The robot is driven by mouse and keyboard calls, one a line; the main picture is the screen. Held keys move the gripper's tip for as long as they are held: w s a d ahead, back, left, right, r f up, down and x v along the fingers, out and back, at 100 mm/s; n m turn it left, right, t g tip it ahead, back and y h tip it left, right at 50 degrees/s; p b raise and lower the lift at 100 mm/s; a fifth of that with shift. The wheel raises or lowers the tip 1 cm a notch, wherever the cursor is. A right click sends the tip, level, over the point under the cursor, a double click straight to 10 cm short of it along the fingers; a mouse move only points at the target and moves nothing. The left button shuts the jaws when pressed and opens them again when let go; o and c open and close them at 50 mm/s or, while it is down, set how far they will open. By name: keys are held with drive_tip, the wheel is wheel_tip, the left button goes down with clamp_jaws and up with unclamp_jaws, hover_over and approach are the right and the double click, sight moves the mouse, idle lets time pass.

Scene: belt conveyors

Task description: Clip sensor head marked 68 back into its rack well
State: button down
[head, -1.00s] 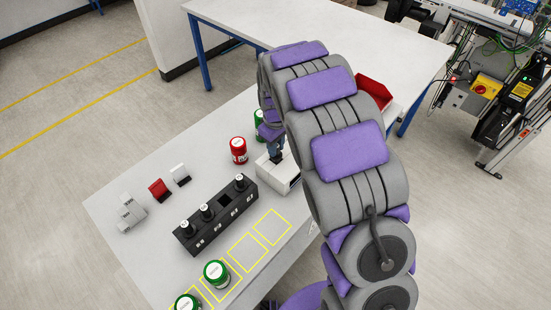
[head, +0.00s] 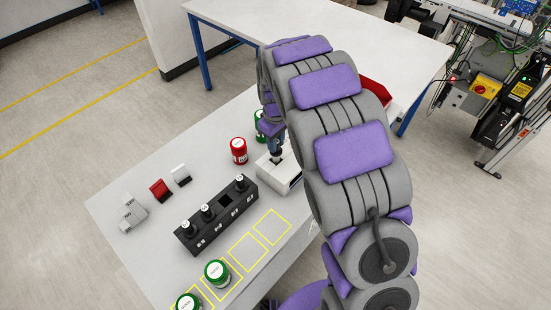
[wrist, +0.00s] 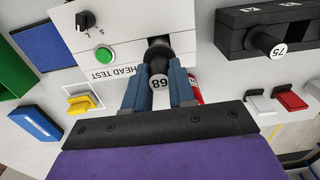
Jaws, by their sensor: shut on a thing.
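My gripper (wrist: 160,88) is shut on a dark sensor head (wrist: 157,62) whose round white label reads 68, turned upside down in the wrist view. The head lies in line with a dark opening in the white HEAD TEST box (wrist: 115,62); I cannot tell how far its far end is inside. In the head view my gripper (head: 275,148) is at the top of this white box (head: 290,180). The black rack (head: 215,220) stands to the left, with several wells. Three hold heads, and one well (head: 225,200) between them is empty.
A red-lidded jar (head: 238,150) and a green one (head: 260,126) stand behind the box. Green-lidded jars (head: 217,273) stand at the front near yellow outlines. Head 75 (wrist: 265,42) shows in the rack in the wrist view.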

drive_tip(key=shift+r+p, duration=0.7)
drive_tip(key=shift+r, duration=1.45)
